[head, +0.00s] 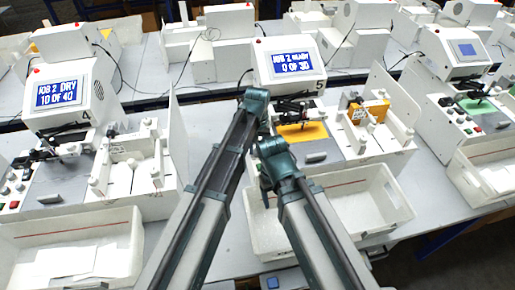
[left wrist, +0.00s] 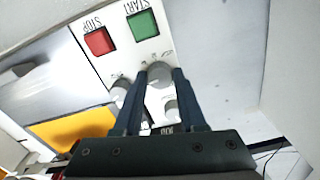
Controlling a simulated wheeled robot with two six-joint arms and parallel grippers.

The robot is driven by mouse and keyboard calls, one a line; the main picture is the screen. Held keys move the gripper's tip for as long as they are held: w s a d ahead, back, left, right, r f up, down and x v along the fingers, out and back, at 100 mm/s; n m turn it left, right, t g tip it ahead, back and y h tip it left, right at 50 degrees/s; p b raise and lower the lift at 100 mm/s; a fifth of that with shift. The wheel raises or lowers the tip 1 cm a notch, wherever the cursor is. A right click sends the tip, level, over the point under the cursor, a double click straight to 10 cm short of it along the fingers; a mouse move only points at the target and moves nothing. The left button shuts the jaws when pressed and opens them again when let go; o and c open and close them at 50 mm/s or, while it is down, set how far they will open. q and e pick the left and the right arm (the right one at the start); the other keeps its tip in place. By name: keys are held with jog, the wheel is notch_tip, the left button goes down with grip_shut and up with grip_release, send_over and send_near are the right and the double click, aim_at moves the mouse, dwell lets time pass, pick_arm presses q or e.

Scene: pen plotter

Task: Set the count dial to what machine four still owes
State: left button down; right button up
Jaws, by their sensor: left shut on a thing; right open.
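Machine four (head: 62,93) stands at the left; its display (head: 58,92) reads "JOB 2 DRY 10 OF 40". Machine five (head: 286,72) stands in the middle; its display (head: 293,62) reads "JOB 2 READY" and a count starting "0 OF", the last number unclear. In the left wrist view, my left gripper (left wrist: 160,72) is shut on a grey round dial (left wrist: 159,78) on a white panel, beside a green START button (left wrist: 143,26) and a red STOP button (left wrist: 99,41). The dial's markings are too small to read. My right gripper (head: 266,182) is open, in front of machine five, mostly hidden by its arm.
Another grey knob (left wrist: 120,88) is close beside the gripped dial. A yellow sheet (head: 303,132) lies on machine five's bed. White trays stand in front of machine four (head: 128,240) and machine five (head: 400,208). Another machine (head: 440,55) stands at the right.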

pick_arm(q)
jog(key=shift+m, duration=1.5)
jog(key=shift+c, duration=2.4)
grip_release()
jog(key=shift+r, duration=0.15)
notch_tip(320, 180, up, 14)
jog(key=p, duration=1.4)
jog(key=shift+f, duration=0.2)
jog(key=shift+f, duration=0.15)
